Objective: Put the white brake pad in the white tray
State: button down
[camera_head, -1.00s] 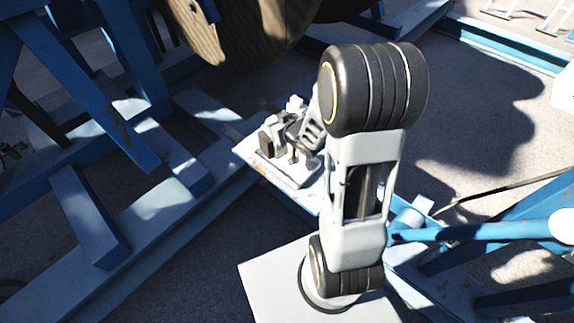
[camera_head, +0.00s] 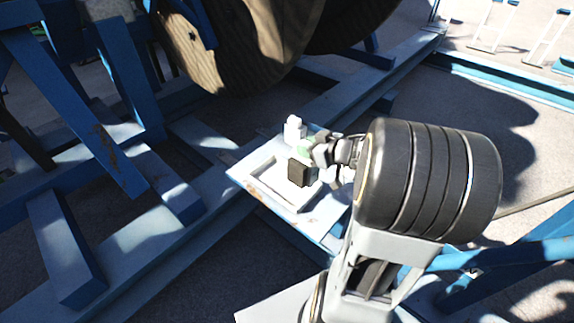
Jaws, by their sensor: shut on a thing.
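The white brake pad (camera_head: 301,171) shows a dark brown block face with a pale edge along its right and lower sides. It stands upright over the right part of the white tray (camera_head: 268,197). Whether it touches the tray floor I cannot tell. My gripper (camera_head: 314,156) comes in from the right and is shut on the pad.
A small white upright object (camera_head: 294,130) stands just behind the tray. The tray rests on a pale, blue-edged platform (camera_head: 243,170). A large wooden reel (camera_head: 235,45) and blue frame beams (camera_head: 105,140) stand behind and to the left.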

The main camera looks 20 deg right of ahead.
jog(key=w+a+f+b, duration=0.1)
jog(key=w+f+b, duration=0.2)
jog(key=w+f, duration=0.6)
jog(key=shift+w+a+f+b, duration=0.3)
jog(key=shift+a+f+b, duration=0.05)
jog(key=shift+f, duration=0.85)
jog(key=c, duration=0.8)
grip_release()
